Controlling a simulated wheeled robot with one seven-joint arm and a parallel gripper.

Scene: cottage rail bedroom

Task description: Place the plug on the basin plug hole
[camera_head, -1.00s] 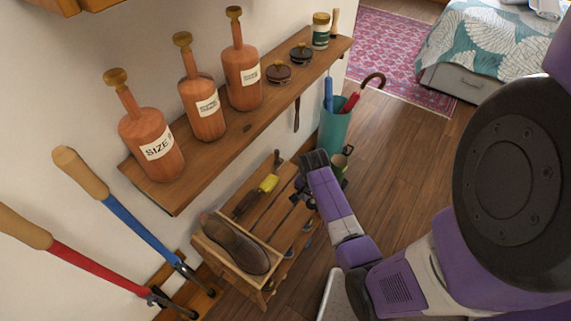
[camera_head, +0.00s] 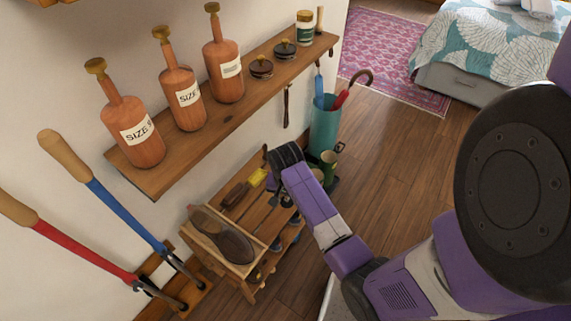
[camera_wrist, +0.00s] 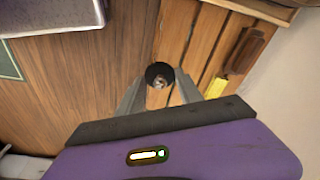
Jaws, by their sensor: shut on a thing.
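My gripper (camera_wrist: 158,95) shows in the wrist view with its two grey fingers closing on a small dark round piece with a shiny centre, which looks like the plug (camera_wrist: 154,71). In the head view my forearm reaches down to the slatted wooden rack, and the fingers and plug are hidden or too small to make out there. In the wrist view the plug is seen against the wooden slats, but its height above them cannot be told. No basin or plug hole can be made out for certain in either view.
A teal umbrella stand (camera_head: 323,128) stands behind. Open wooden floor (camera_head: 400,170) lies to the right.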

